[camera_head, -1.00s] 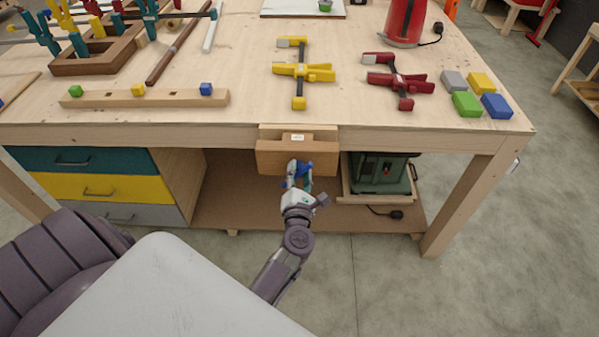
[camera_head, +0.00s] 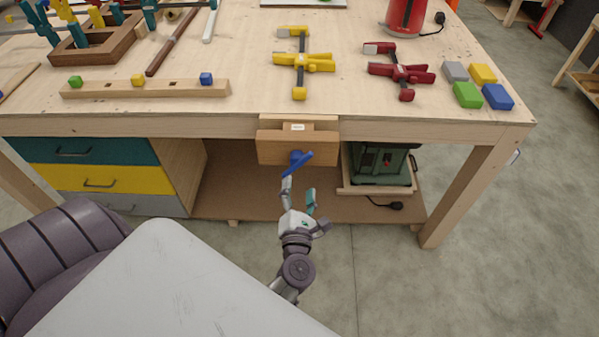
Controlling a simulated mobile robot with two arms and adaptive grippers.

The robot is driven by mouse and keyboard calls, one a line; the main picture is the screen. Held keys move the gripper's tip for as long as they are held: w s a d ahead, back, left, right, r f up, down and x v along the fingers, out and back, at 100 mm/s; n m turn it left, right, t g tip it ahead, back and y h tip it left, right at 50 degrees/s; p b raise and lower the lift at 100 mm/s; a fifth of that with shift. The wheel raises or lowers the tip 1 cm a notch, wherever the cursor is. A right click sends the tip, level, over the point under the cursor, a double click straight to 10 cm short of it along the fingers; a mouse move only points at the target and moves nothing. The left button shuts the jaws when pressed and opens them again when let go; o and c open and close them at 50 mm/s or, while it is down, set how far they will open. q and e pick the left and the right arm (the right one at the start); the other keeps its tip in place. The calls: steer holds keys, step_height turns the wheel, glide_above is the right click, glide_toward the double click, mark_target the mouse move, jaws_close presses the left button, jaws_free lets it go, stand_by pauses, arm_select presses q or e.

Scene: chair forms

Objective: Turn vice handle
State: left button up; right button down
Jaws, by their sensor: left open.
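The wooden vice (camera_head: 270,149) is mounted on the front edge of the workbench. Its blue handle (camera_head: 298,163) sits on the vice's front face and is tilted, with its upper end to the right. My left gripper (camera_head: 299,190) is just below and in front of the handle. Its fingers are spread open with nothing between them. One finger's tip is close under the handle's lower left end; I cannot tell whether they touch. My right gripper is not in view.
The workbench (camera_head: 240,110) carries a yellow clamp (camera_head: 303,62), a red clamp (camera_head: 400,72), several coloured blocks (camera_head: 467,95) and a wooden strip (camera_head: 110,89). Drawers (camera_head: 75,179) stand below left. A green machine (camera_head: 380,163) sits on the lower shelf. The floor in front is clear.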

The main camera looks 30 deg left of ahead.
arm_select(q)
steer(key=shift+v, duration=1.75)
